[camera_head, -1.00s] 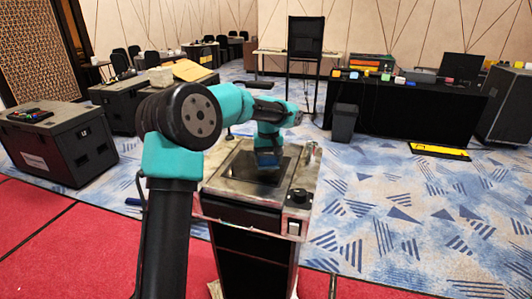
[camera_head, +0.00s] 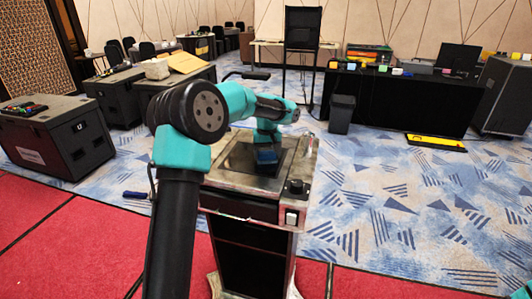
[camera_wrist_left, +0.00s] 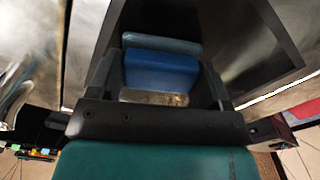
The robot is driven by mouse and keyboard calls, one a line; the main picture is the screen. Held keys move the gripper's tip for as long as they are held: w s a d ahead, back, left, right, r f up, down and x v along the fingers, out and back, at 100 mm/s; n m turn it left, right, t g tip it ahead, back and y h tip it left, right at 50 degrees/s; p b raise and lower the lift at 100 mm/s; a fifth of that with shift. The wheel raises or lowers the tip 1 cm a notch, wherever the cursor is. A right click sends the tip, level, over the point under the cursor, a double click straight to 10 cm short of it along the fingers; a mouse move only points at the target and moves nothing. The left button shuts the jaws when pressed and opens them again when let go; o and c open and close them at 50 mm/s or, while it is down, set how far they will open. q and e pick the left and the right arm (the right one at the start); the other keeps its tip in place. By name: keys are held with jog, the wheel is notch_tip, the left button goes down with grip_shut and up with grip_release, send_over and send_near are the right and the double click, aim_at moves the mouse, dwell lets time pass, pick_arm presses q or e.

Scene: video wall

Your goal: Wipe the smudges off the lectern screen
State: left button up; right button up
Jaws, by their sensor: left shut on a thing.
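The lectern (camera_head: 222,180) stands in front of me, with a dark screen (camera_head: 240,158) set in its worn metallic top. The screen also shows in the left wrist view (camera_wrist_left: 238,38). My left gripper (camera_head: 266,150) is over the screen, with its arm reaching in from the left. It is shut on a blue block-shaped wiper (camera_wrist_left: 162,72), which lies between the fingers in the left wrist view. The wiper is at or just above the glass; I cannot tell if it touches. I cannot make out distinct smudges on the glass. My right gripper is not in view.
A black knob (camera_head: 296,187) and a white switch (camera_head: 291,218) sit on the lectern's right side. A dark bin (camera_head: 341,114) and a black-draped table (camera_head: 400,100) stand behind. Black cases (camera_head: 62,138) stand at left.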

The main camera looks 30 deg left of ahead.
pick_arm(q)
jog(key=shift+s+d, duration=0.25)
jog(key=shift+s, duration=0.5)
jog(key=shift+s+r, duration=0.2)
jog(key=shift+r, duration=0.4)
jog(key=shift+s+r, duration=0.15)
jog(key=shift+r, duration=3.35)
